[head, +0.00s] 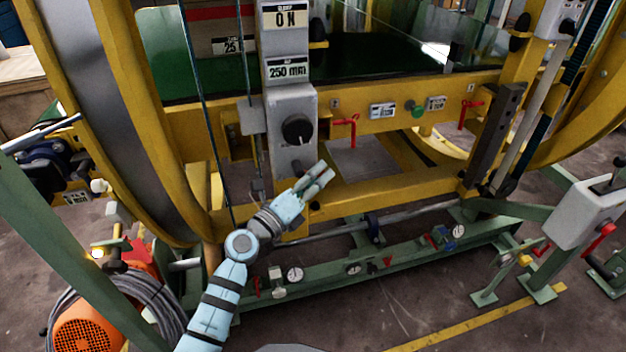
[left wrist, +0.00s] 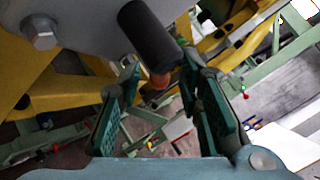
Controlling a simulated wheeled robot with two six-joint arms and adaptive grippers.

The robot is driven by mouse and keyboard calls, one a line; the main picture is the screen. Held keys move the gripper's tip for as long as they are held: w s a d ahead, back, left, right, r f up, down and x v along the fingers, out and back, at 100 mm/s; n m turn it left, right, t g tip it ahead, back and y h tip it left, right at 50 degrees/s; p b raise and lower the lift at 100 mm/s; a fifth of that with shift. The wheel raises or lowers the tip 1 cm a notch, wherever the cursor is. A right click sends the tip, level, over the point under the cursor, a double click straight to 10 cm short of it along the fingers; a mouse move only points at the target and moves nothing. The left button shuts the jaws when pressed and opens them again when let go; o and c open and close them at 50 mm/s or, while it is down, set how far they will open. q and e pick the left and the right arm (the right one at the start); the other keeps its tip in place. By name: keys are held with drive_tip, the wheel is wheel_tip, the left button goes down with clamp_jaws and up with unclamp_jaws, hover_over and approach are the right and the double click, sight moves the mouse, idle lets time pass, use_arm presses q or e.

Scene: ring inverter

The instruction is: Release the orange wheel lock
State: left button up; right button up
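My left gripper (head: 319,182) is in front of the yellow frame, just below the grey control box with a black knob (head: 297,129). In the left wrist view its two green-padded fingers (left wrist: 160,108) stand apart with a gap between them. A dark cylinder (left wrist: 148,35) reaches down from a grey plate, and a small orange-brown piece (left wrist: 160,79) shows at its lower end, in line with the gap. I cannot tell whether this piece is the orange wheel lock, or whether the fingers touch it. No orange lock shows clearly in the head view. My right gripper is not in view.
Red handles (head: 352,128) (head: 470,108) and a green button (head: 416,111) sit on the yellow crossbeam. A green base rail (head: 330,282) with gauges runs below. An orange motor (head: 84,326) and coiled hose stand lower left. The front floor is mostly clear.

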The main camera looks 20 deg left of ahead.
use_arm(q)
drive_tip(key=v, duration=1.2)
drive_tip(key=shift+w+d, duration=0.1)
